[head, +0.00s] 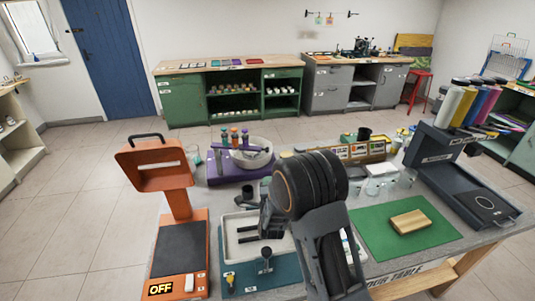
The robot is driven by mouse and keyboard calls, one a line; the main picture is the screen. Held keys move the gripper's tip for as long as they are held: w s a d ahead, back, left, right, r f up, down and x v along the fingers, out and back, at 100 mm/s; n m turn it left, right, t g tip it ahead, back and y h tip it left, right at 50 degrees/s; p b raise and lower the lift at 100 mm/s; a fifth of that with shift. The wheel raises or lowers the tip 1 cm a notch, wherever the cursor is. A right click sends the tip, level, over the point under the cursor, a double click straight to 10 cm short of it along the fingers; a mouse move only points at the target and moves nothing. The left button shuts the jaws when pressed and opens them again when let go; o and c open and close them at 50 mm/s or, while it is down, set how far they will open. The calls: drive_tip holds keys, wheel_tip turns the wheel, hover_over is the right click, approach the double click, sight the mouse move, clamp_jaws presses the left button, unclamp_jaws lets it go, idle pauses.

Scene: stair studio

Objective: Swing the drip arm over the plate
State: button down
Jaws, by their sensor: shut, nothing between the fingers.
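A purple stand (215,170) is at the back left of the grey table. My gripper (240,234) is shut and empty, over the white tray, pointing left. It is in front of and apart from the purple stand. My arm hides part of the table's middle.
An orange machine (178,205) marked OFF stands at the left. A white tray (236,222) and a teal board (215,280) lie below my gripper. A green mat (380,240) holds a wooden block (408,223). Cups and a labelled box crowd the back.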

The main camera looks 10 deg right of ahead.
drive_tip(key=shift+s+f+m+t+h, duration=0.2)
drive_tip(key=shift+m+t+h, duration=0.25)
drive_tip(key=shift+m, duration=0.25)
drive_tip(key=shift+w, duration=0.15)
drive_tip(key=p+x, duration=0.5)
drive_tip(key=x, duration=0.8)
drive_tip(key=shift+w+p, duration=0.35)
drive_tip(key=shift+y, duration=0.25)
